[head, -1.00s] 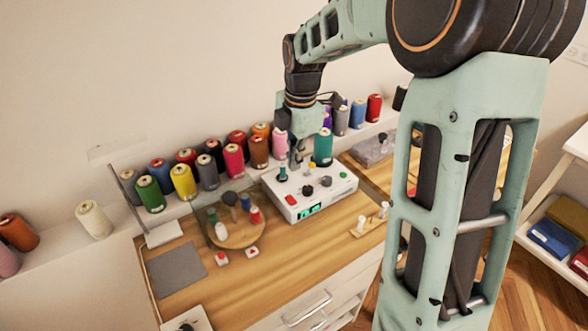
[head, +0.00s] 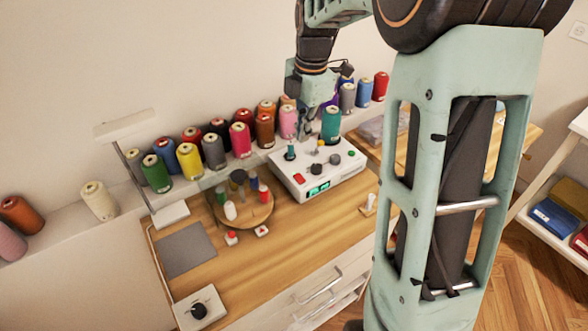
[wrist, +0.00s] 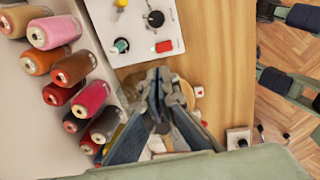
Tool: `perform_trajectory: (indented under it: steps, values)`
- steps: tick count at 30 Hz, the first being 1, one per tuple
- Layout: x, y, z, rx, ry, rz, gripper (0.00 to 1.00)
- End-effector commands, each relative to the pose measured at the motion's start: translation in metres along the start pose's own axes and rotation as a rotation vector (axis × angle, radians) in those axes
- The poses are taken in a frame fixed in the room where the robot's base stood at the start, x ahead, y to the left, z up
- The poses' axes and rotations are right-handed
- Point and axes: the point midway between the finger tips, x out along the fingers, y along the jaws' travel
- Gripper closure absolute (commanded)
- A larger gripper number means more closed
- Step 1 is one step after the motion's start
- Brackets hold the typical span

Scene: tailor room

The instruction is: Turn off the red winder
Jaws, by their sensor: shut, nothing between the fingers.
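The only winder-like machine I see is a white control box (head: 345,178), with a red switch (head: 299,179), black knobs, a lit green display (head: 318,190) and a small teal spool (head: 291,151) on it. I cannot tell whether it is the red winder. My gripper (head: 303,137) is shut and empty, and appears over the box's back left in the head view. In the wrist view my fingers (wrist: 161,78) lie just below the box (wrist: 137,36), apart from its red switch (wrist: 163,47).
A round wooden stand (head: 245,218) with small spools is left of the box. Large thread spools (head: 240,140) line the ledge behind. A lamp (head: 126,125) and grey mat (head: 187,250) are at left. A knob box (head: 199,309) sits at the front. Bare wood (head: 295,235) lies before the box.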

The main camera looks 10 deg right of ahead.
Motion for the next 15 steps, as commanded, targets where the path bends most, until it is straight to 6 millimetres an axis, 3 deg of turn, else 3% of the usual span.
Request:
perform_trajectory:
  steps: [10,15]
  values:
    - [0.002,0.000,0.000,0.000,0.001,-0.001,1.00]
    - [0.020,-0.001,-0.001,0.000,0.003,-0.005,1.00]
